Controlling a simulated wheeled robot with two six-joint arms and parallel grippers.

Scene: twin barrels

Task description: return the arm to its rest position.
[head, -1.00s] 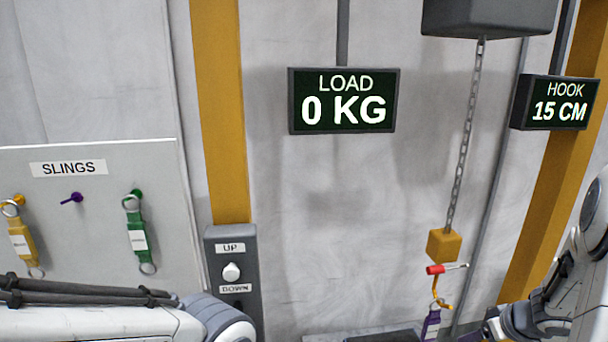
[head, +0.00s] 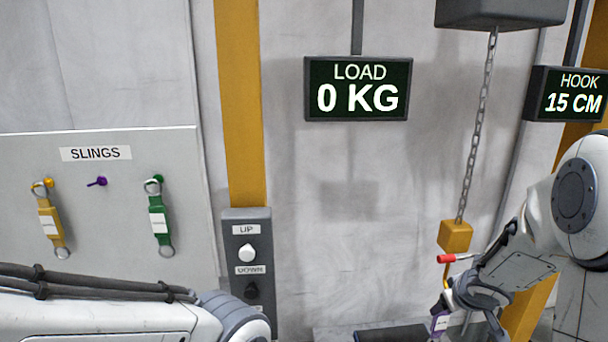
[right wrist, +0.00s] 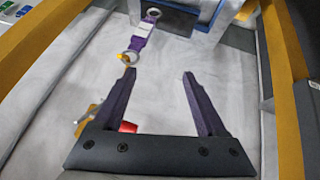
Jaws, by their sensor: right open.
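My right gripper (right wrist: 158,73) is open, with nothing between its two fingers. In the head view the right gripper (head: 476,300) is at the lower right, in front of part of the hook and sling. The yellow hook block (head: 455,236) hangs on a chain, with a red-ended latch (head: 449,259) below it. A purple sling (head: 440,323) hangs from the hook, partly hidden by the gripper. In the right wrist view the purple sling (right wrist: 142,34) shows beyond the left finger, with its ring near that fingertip. My left gripper is out of view.
The sling board (head: 30,220) at left holds a yellow sling (head: 51,222) and a green sling (head: 159,222); a purple peg (head: 97,182) is bare. An UP/DOWN control box (head: 235,308) stands right of it. Displays read LOAD 0 KG (head: 357,90) and HOOK 15 CM (head: 572,95).

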